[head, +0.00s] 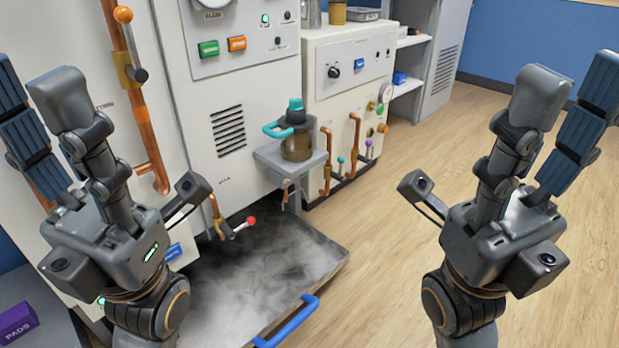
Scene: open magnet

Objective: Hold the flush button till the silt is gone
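A green button (208,48) and an orange button (236,43) sit on the upper panel of the tall white cabinet; their labels are too small to read, so I cannot tell which is the flush button. A brown-tinted jar (297,146) with a teal cap and handle stands on a small grey shelf; I cannot make out silt in it. A wide grey tray (333,262) below holds a cloudy grey mist or liquid. My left gripper (33,88) is open and empty at the left, in front of the cabinet. My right gripper (574,92) is open and empty over the floor.
Copper pipes (140,105) run down the cabinet front. A red-knobbed lever (240,227) hangs above the tray, whose blue handle (287,322) sticks out forward. A purple PADS box (17,322) is at lower left. The wooden floor (400,220) is clear at right.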

